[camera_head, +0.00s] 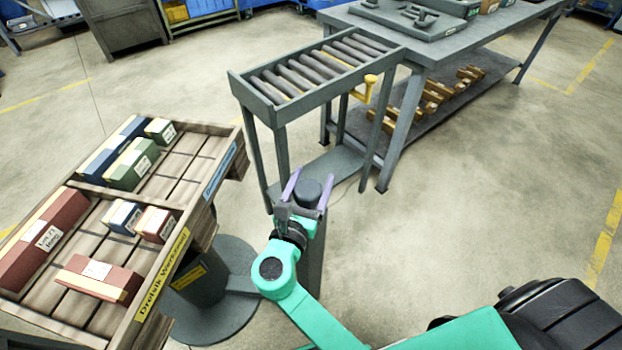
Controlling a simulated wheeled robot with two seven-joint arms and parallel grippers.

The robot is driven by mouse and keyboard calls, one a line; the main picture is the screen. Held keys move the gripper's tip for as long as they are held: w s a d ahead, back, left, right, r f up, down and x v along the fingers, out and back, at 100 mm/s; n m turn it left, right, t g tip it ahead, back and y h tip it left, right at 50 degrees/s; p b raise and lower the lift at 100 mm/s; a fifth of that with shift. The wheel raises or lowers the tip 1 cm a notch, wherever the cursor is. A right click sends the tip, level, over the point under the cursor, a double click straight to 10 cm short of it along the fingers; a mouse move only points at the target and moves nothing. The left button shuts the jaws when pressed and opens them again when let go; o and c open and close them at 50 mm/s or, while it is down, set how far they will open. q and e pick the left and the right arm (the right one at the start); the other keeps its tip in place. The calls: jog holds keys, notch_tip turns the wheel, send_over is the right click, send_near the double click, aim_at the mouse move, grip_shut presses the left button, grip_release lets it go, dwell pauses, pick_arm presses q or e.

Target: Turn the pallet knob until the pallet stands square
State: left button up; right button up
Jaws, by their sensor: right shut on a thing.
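My right gripper (309,181) reaches in from the bottom right with two purple fingers. They are closed on either side of the dark round knob (307,194), which tops a grey post. The wooden pallet (172,182) is at the left, on a dark round pedestal with a wide base (222,318). It lies at a slant in the picture, and its edge with a yellow label (163,275) faces the post. Red, green and blue labelled boxes lie on it. Its near left corner is cut off by the frame. My left gripper is not in view.
A grey roller stand (322,88) with a yellow handle (372,84) stands beyond the post. A grey workbench (425,48) is behind it at the right, with wooden pieces (435,95) on its lower shelf. The floor at the right is clear.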

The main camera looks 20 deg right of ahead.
dwell(0.3)
jog(key=o, duration=1.3)
jog(key=shift+c, duration=0.2)
jog(key=p+v, duration=0.2)
jog(key=v, duration=1.2)
jog(key=shift+s+p, duration=0.15)
jog(key=shift+p, duration=0.25)
